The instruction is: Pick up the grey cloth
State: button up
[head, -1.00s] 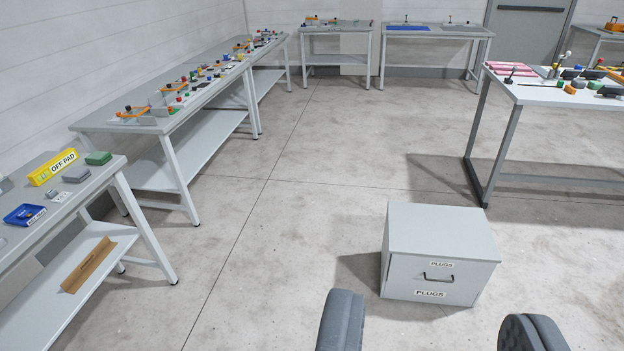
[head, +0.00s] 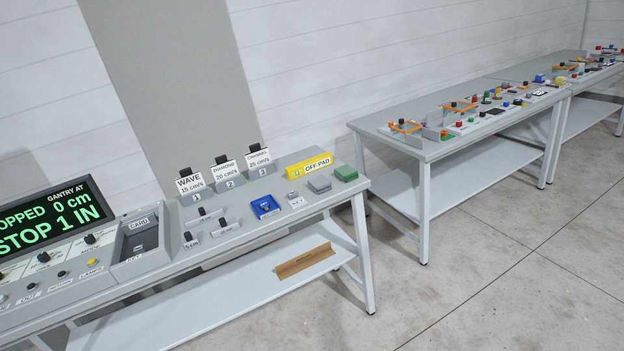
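A small grey, flat, block-like piece (head: 319,184) lies on the near bench top, close to its right end. It looks like the grey cloth, but it is too small to tell its fabric. A similar green piece (head: 346,173) lies just right of it. A yellow holder labelled OFF PAD (head: 309,166) stands just behind the two pieces. My gripper does not show in the present view, so its opening and contents are hidden.
The near bench (head: 362,187) also carries a blue tray (head: 265,206), signs such as WAVE (head: 191,184), and a control panel with a green-lettered screen (head: 50,215). A brown piece (head: 305,261) lies on its lower shelf. A second bench (head: 436,148) stands right; floor (head: 480,270) between is clear.

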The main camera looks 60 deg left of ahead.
aim_at(318, 185)
jog(key=u, duration=0.45)
jog(key=i, duration=1.35)
jog(key=u, duration=1.15)
jog(key=i, duration=1.4)
jog(key=u, duration=0.45)
